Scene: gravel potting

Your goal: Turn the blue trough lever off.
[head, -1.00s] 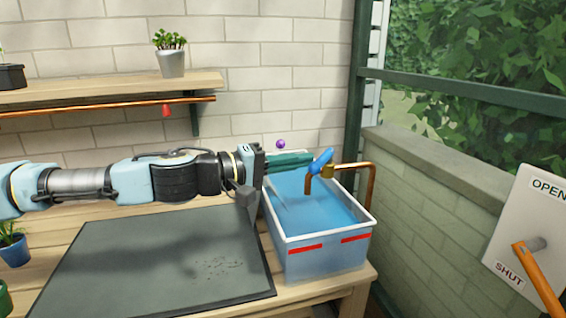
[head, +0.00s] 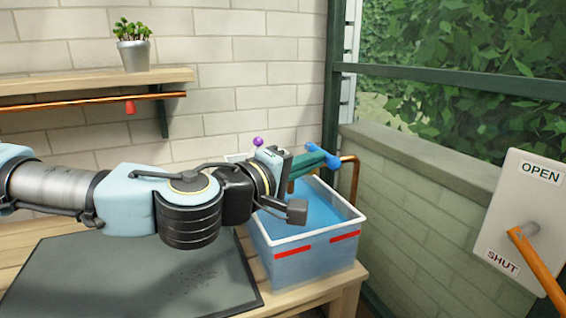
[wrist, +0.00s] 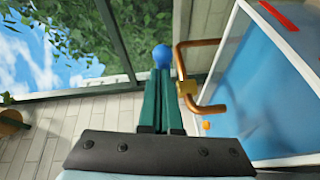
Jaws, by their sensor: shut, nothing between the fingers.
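The blue lever (head: 332,160) sits on the copper pipe over the far right of the trough. In the wrist view its rounded blue end (wrist: 162,56) shows just beyond my fingertips. My gripper (head: 322,157) is shut and empty, its teal fingers reaching over the trough with the tips at the lever, seemingly touching it. In the wrist view the brass valve body (wrist: 187,92) is right of the fingers (wrist: 162,75). The trough (head: 305,262) has a white rim, red marks and blue water. My fingers partly hide the valve in the head view.
A copper pipe (head: 353,175) rises at the trough's right. A panel (head: 505,225) marked OPEN and SHUT with an orange handle (head: 535,265) stands at the right. A dark mat (head: 130,280) lies on the table. A potted plant (head: 133,55) stands on the shelf.

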